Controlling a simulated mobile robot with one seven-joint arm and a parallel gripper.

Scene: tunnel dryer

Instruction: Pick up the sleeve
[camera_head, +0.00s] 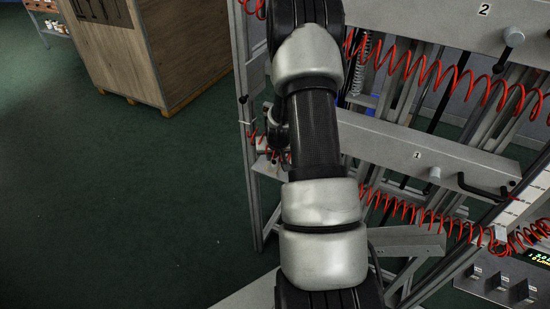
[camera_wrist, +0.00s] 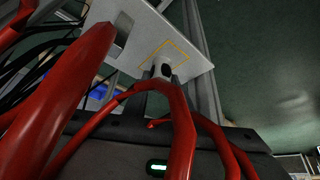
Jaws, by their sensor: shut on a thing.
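In the wrist view, the sleeve appears as a small pale piece with a dark round opening (camera_wrist: 166,69). It is at a light grey plate (camera_wrist: 190,60), inside a yellow square outline. My gripper (camera_wrist: 163,77) has its two dark fingertips on either side of the sleeve and is shut on it. I cannot tell whether the sleeve still touches the plate. Red hoses cover much of the near part of this view and hide part of the gripper. In the head view, my arm hides the sleeve and the fingertips.
Red coiled hoses (camera_head: 420,70) hang along the grey metal frame, close to my arm. Numbered rails, 1 (camera_head: 405,150) and 2 (camera_head: 430,25), cross the frame. A control panel (camera_head: 510,280) is at lower right.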

